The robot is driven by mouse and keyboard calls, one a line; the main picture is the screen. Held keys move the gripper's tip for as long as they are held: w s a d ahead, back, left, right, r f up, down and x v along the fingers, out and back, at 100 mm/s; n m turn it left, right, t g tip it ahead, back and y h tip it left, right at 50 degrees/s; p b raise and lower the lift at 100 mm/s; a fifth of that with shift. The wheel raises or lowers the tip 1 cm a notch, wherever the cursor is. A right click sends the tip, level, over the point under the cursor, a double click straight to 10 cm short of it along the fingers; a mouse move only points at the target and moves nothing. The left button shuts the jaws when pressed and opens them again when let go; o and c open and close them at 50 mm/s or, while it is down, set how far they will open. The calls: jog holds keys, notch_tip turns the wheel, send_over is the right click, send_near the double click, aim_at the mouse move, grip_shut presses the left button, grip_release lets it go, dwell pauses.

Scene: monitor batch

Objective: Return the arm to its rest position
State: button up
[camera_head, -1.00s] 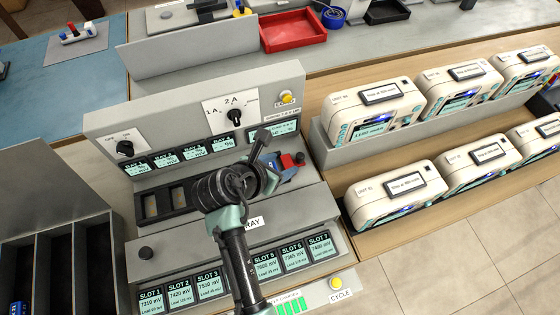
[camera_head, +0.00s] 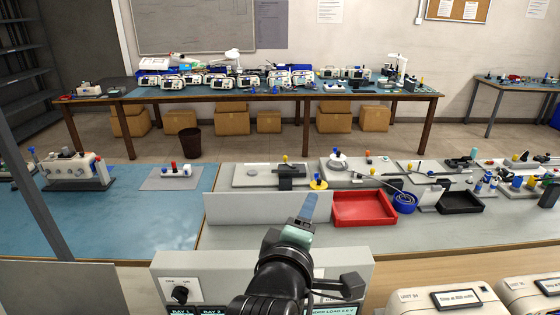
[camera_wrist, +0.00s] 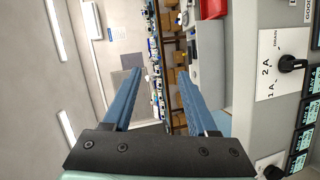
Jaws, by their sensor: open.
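My gripper (camera_head: 308,206) is raised in front of the grey test station (camera_head: 262,266) in the head view, its blue fingers pointing up and away from me. In the wrist view the two blue fingers of my gripper (camera_wrist: 160,76) stand apart with nothing between them. The gripper is open and empty and appears clear of any surface. My dark arm hides part of the station's front and its screens.
A red tray (camera_head: 364,209) and a blue coil (camera_head: 404,202) lie on the bench behind the station. A low grey panel (camera_head: 268,208) stands to their left. White units (camera_head: 440,300) are at lower right. A long table (camera_head: 250,98) with several devices stands at the back.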

notch_tip(320, 180, up, 14)
jog(key=s+a+m+t, duration=0.1)
jog(key=s+m+t, duration=0.1)
jog(key=m+t, duration=0.25)
jog(key=s+a+r+m+t+y, duration=0.1)
jog(key=s+r+m+t+y, duration=0.1)
jog(key=s+r+m+t, duration=0.2)
jog(key=s+a+r+m+t+y, duration=0.2)
jog(key=s+r+m+t, duration=0.2)
jog(key=s+r, duration=0.7)
notch_tip(320, 180, up, 6)
jog(key=shift+a+f, duration=0.2)
jog(key=shift+a, duration=0.05)
jog(key=shift+m, duration=0.25)
jog(key=shift+c, duration=0.6)
jog(key=shift+s, duration=0.1)
